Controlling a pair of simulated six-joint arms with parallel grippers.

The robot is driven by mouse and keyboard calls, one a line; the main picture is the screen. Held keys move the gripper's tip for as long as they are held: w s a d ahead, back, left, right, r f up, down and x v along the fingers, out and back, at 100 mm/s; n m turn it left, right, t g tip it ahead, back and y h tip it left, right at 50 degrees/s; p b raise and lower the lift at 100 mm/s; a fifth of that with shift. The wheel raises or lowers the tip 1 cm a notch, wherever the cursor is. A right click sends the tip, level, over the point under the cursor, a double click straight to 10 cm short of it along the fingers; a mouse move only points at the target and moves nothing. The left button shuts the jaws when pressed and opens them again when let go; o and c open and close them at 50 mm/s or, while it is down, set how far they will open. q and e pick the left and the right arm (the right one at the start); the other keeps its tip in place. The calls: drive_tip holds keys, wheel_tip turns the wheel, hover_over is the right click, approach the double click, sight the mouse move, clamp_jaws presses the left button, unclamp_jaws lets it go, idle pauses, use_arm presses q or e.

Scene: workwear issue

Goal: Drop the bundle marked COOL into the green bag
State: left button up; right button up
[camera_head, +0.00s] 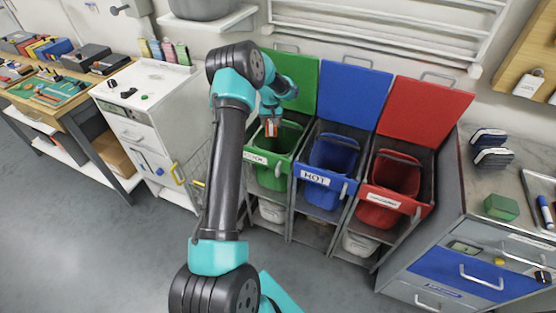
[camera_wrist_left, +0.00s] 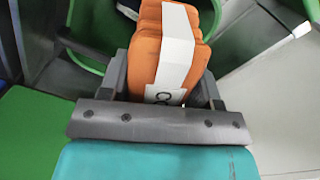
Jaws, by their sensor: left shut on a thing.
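My left gripper (camera_head: 271,124) is over the open top of the green bag (camera_head: 277,165), at the left of three bags. It is shut on an orange bundle (camera_wrist_left: 150,58) with a white band. The band carries dark lettering, partly hidden by the gripper; only its first letters show, and they look like "CO". In the left wrist view the bundle sits between the two fingers (camera_wrist_left: 166,85), with the green bag's rim (camera_wrist_left: 90,62) behind it. My right gripper is in neither view.
A blue bag (camera_head: 326,185) labelled HOT and a red bag (camera_head: 383,205) stand to the right, with raised lids behind. A white cabinet (camera_head: 145,100) stands left. A grey drawer unit (camera_head: 450,265) stands right, with a green block (camera_head: 501,207) on top.

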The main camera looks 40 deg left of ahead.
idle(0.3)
use_arm(q)
drive_tip(key=shift+f, duration=3)
drive_tip(key=o, duration=1.2)
drive_tip(key=shift+c, duration=0.2)
wheel_tip(320, 180, up, 18)
drive_tip(key=shift+f, duration=0.25)
